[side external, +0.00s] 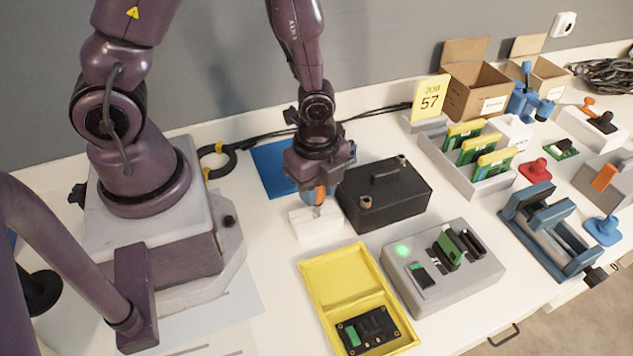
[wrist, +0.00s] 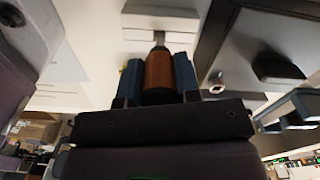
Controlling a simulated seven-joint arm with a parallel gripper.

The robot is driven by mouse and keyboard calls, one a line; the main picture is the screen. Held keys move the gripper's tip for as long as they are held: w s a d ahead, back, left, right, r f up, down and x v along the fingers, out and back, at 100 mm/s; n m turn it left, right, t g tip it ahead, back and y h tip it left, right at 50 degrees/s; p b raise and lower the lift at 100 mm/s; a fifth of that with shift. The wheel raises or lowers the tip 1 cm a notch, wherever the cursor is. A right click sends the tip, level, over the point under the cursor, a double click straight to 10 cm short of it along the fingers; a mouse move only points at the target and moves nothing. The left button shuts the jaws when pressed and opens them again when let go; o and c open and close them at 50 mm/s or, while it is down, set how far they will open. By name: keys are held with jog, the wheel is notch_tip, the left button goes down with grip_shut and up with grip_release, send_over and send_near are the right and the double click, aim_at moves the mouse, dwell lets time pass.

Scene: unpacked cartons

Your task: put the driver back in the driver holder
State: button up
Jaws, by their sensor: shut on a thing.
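The driver has an orange-brown handle (side external: 320,194) and, in the wrist view, it sits between two blue finger pads (wrist: 158,72). My gripper (side external: 318,188) is shut on the handle, pointing down with the driver roughly upright. The driver holder looks to be the small white block (side external: 312,226) on the table directly below my gripper. It also shows in the wrist view (wrist: 135,22), just beyond the driver's grey shaft. I cannot tell whether the shaft tip is inside the block or just above or in front of it.
A black case with a handle (side external: 390,190) stands close on the right of the white block. A yellow open box (side external: 312,274) is in front, beside a grey fixture (side external: 465,289) with a green light. A blue mat (side external: 268,168) lies behind on the left.

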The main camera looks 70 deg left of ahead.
jog(key=shift+f, duration=1.4)
jog(key=o, duration=1)
jog(key=shift+o, duration=0.2)
jog(key=shift+r, duration=0.1)
notch_tip(320, 180, up, 13)
jog(key=shift+f, duration=0.1)
jog(key=shift+s+a+n, duration=0.15)
jog(key=shift+s+n, duration=0.25)
jog(key=shift+n, duration=0.8)
jog(key=s+a+r+n+t, duration=0.1)
jog(key=s+r+n+t, duration=0.1)
jog(key=r+n, duration=0.4)
jog(key=s+a+r+n+t, duration=0.2)
jog(key=r+n, duration=0.4)
jog(key=r, duration=0.4)
jog(key=shift+s+r+n+t, duration=0.2)
jog(key=shift+r+n+t, duration=0.2)
jog(key=shift+t, duration=0.2)
